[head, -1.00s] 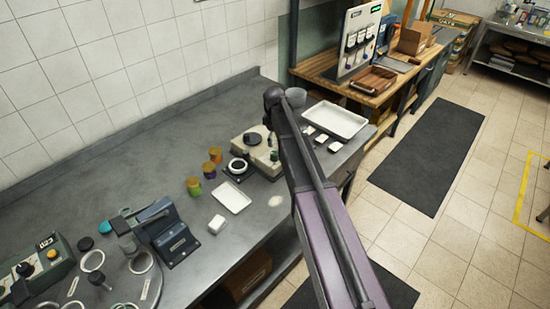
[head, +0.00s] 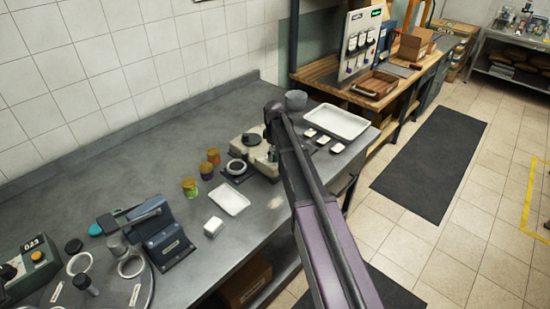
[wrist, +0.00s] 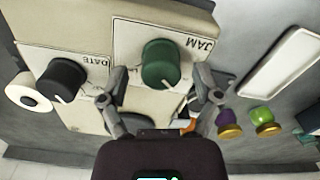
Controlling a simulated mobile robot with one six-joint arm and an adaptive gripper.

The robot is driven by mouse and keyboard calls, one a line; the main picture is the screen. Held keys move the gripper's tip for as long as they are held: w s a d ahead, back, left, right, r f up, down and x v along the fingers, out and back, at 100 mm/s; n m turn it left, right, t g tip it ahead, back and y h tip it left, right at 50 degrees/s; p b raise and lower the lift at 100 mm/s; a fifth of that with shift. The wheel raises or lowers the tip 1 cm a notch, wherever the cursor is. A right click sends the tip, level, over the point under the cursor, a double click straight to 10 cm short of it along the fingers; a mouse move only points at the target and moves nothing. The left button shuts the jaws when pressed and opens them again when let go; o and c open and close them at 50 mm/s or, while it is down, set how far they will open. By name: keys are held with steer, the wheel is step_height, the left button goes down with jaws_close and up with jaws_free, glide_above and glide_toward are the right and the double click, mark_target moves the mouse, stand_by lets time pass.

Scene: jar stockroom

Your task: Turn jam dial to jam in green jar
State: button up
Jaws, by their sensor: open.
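The jam dial (wrist: 160,65) is a green knob on a cream plate lettered JAM, upside down in the wrist view. Its white mark points toward the bottom of that picture. My gripper (wrist: 161,88) is open, with one finger on each side of the knob's lower part; I cannot tell whether they touch it. In the head view the cream machine (head: 247,148) is partly behind my arm. The green jar (head: 190,188), with an orange-yellow lid, stands on the counter left of it; it also shows in the wrist view (wrist: 264,117).
A black DATE dial (wrist: 68,79) sits beside the jam dial. A purple jar (head: 206,171) and an orange-lidded jar (head: 213,155) stand near the green jar. A white tray (head: 229,199) lies in front of the machine. A larger tray (head: 336,121) lies to the right.

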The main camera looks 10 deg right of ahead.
steer(key=shift+f, duration=0.35)
jaws_close()
steer(key=shift+d, duration=0.15)
